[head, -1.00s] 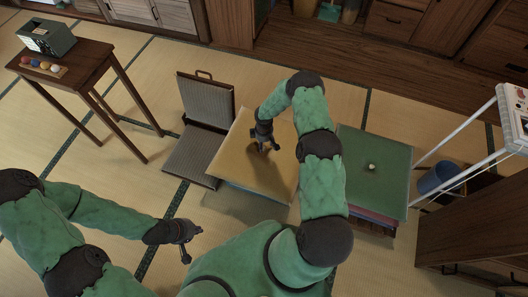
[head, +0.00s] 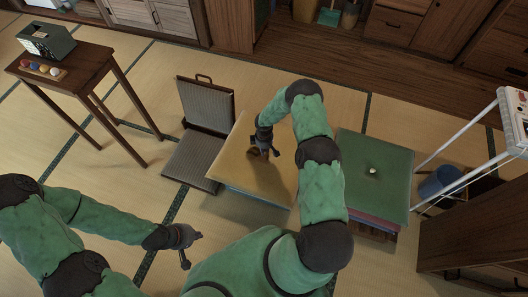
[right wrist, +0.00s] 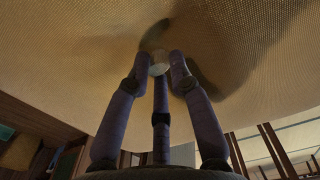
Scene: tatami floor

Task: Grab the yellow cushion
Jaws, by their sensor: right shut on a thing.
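The yellow cushion (head: 240,172) lies flat on top of a low stack in the middle of the head view. Its surface fills the upper part of the right wrist view (right wrist: 70,50). My right gripper (head: 266,151) is at the middle of its top. In the right wrist view its fingers (right wrist: 160,62) are shut around the pale round tuft (right wrist: 159,68) at the cushion's centre, and the fabric looks dimpled there. My left gripper (head: 192,248) hangs empty over the floor at the lower left, its fingers spread.
A green cushion (head: 355,190) with a pale tuft tops another stack to the right. A legless chair (head: 205,105) stands close on the left. A wooden side table (head: 80,70) is further left. A white-legged stand (head: 455,130) and blue bin (head: 438,181) are at the right.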

